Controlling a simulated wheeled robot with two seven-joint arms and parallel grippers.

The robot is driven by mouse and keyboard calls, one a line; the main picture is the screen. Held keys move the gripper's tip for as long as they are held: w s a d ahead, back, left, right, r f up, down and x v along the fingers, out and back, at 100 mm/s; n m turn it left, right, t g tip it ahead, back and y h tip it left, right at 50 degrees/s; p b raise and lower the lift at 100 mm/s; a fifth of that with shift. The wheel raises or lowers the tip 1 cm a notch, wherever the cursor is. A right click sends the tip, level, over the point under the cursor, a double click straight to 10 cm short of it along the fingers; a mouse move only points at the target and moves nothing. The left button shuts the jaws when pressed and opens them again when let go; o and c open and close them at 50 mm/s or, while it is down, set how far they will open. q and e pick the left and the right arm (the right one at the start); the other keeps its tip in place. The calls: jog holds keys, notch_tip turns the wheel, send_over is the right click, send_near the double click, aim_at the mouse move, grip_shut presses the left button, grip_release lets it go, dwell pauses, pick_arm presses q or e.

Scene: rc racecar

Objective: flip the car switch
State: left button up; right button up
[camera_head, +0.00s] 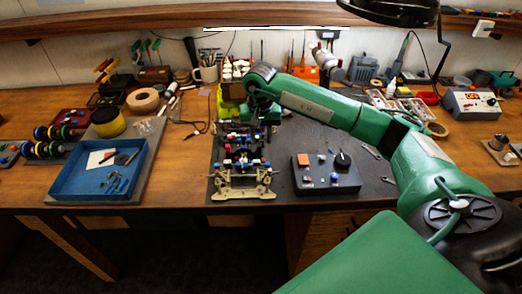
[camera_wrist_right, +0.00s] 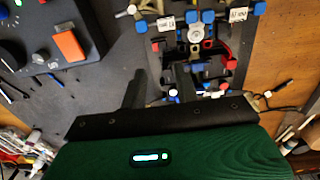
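The car (camera_head: 243,183) is an open chassis with blue, red and white parts, lying on the dark mat at the middle of the bench. My right gripper (camera_head: 262,112) reaches over its far part, in front of the yellow-green box. In the right wrist view the two dark fingers (camera_wrist_right: 160,85) stand apart with nothing between them. The car (camera_wrist_right: 205,48) shows just beyond the fingertips, with blue caps, white labels and red parts. I cannot pick out the car's switch for certain. Contact between fingers and car cannot be told. My left gripper is not in view.
A dark control box (camera_head: 327,180) with an orange block and black knob sits right of the car. A blue tray (camera_head: 75,180) with small tools lies left. Cups, tools and a power supply (camera_head: 471,103) line the back. Bare wood (camera_head: 178,175) lies left of the mat.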

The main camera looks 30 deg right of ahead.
aim_at(261, 158)
notch_tip(261, 158, down, 7)
jog(key=shift+f+p, duration=0.2)
jog(key=shift+p, duration=0.65)
